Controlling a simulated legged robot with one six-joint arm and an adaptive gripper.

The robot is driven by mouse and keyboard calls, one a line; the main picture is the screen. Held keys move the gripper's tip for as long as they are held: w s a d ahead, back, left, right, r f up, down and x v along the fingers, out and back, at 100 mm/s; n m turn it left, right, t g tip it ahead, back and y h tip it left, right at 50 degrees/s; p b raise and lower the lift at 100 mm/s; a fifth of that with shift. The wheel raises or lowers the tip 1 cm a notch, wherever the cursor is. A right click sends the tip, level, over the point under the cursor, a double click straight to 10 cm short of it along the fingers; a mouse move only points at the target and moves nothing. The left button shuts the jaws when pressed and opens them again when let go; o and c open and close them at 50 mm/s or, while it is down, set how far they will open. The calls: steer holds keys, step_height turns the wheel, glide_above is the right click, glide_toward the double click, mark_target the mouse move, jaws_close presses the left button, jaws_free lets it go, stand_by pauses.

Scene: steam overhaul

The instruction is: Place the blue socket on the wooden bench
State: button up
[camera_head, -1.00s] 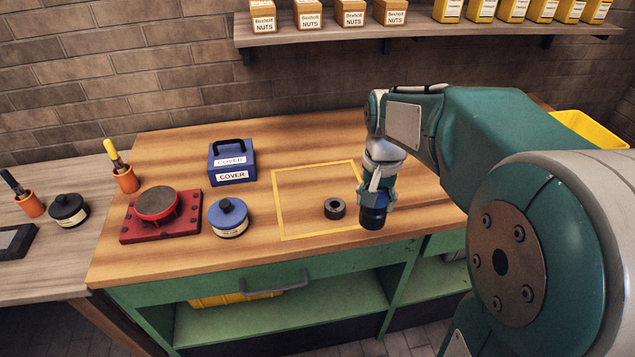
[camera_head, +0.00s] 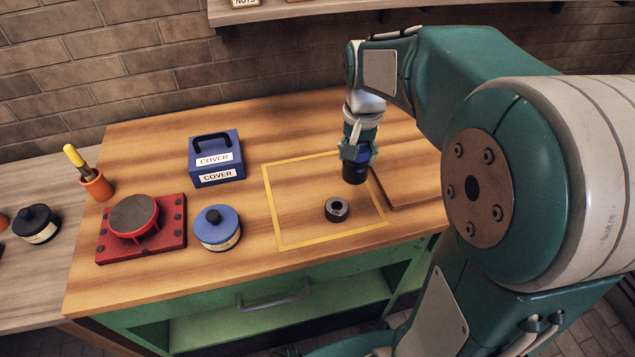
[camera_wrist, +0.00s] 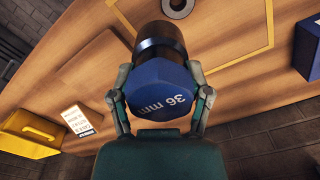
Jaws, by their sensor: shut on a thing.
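The blue socket (camera_head: 355,168) is in my gripper (camera_head: 358,148), which is shut on it above the wooden bench (camera_head: 285,125). In the head view the socket hangs roughly upright over the right side of a yellow outlined square (camera_head: 271,205). In the wrist view the socket (camera_wrist: 162,92) shows a blue hex end marked "36 mm" and a dark body, with the two fingers (camera_wrist: 160,102) on either side. I cannot tell its exact height above the bench.
A dark ring-shaped part (camera_head: 337,209) stands inside the square. A blue lidded pot (camera_head: 217,228), a red fixture (camera_head: 141,222) and a blue COVER box (camera_head: 215,158) stand to the left. A wooden board (camera_head: 412,183) lies at right. A yellow bin (camera_wrist: 30,132) shows in the wrist view.

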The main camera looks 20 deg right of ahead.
steer(key=w+a+f, duration=0.1)
steer(key=w+f, duration=0.2)
steer(key=w, duration=0.1)
steer(key=w+a+f, duration=0.2)
steer(key=w+f, duration=0.1)
steer(key=w, duration=0.1)
steer(key=w+a+f, duration=0.2)
steer(key=w+f, duration=0.1)
steer(key=w, duration=0.1)
steer(key=shift+a+f, duration=0.15)
steer(key=shift+f, duration=0.15)
steer(key=shift+w+f, duration=0.15)
steer(key=shift+f, duration=1.45)
steer(key=shift+f, duration=0.15)
steer(key=o, duration=1.3)
steer(key=shift+o, duration=0.2)
